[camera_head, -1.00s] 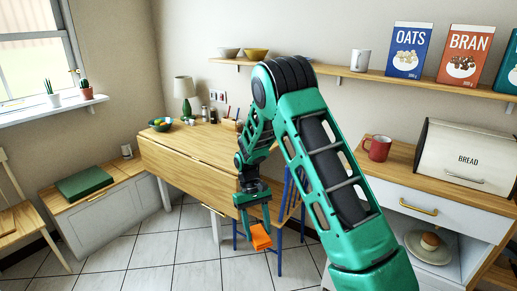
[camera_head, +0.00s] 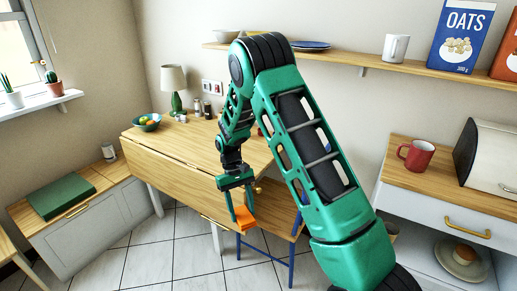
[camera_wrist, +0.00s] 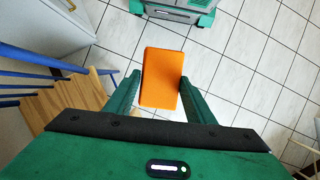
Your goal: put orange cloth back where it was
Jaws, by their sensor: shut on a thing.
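The orange cloth (camera_head: 246,218) looks like a small folded block. My gripper (camera_head: 239,209) is shut on it and holds it in the air, near the front edge of the wooden drop-leaf table (camera_head: 160,155). In the wrist view the cloth (camera_wrist: 161,78) sits between the two green fingers, with tiled floor below it. The cloth's former place cannot be told from these frames.
A blue-legged wooden chair (camera_head: 291,246) stands close behind the cloth. A green bowl of fruit (camera_head: 147,122) and a green lamp (camera_head: 175,90) stand on the table. A bench with a green cushion (camera_head: 62,197) is at left. A red mug (camera_head: 416,154) stands on the right cabinet. Tiled floor is open in front.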

